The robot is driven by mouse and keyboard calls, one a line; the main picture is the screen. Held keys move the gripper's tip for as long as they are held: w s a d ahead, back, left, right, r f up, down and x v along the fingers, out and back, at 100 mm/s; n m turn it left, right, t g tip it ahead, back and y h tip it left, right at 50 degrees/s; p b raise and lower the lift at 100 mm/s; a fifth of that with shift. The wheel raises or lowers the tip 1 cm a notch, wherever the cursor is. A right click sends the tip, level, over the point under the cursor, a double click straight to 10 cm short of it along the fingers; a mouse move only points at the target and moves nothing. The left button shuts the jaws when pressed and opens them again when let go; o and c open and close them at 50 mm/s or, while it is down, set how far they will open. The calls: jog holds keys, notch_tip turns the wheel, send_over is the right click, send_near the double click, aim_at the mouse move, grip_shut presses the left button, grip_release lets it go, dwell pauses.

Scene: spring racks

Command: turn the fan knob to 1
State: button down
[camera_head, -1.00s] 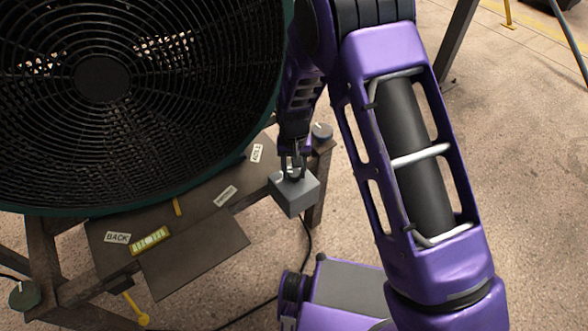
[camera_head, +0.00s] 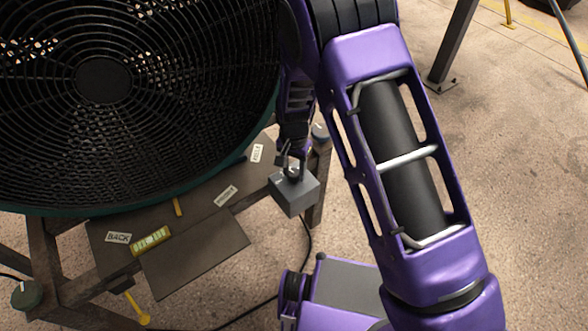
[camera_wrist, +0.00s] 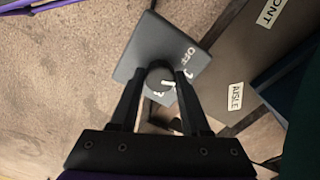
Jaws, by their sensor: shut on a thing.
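The fan knob (camera_wrist: 158,76) is a dark round knob on a grey control box (camera_wrist: 137,58). White "OFF" lettering and smaller marks show on the box's face in the wrist view. A white mark shows at the knob's lower right, but I cannot tell which setting it points to. My gripper (camera_wrist: 157,82) is shut on the knob, one finger on each side. In the head view, my gripper (camera_head: 291,160) reaches down onto the box (camera_head: 294,194), and the knob is mostly hidden by the fingers.
The large green-rimmed fan (camera_head: 102,80) stands close left of my arm. A cable (camera_head: 306,240) hangs below the box. Open floor lies right.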

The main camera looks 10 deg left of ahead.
aim_at(294, 172)
jog(key=shift+c, duration=1.8)
grip_release()
jog(key=shift+r, duration=0.15)
notch_tip(294, 172, up, 17)
jog(key=p, duration=0.2)
jog(key=shift+p, duration=0.3)
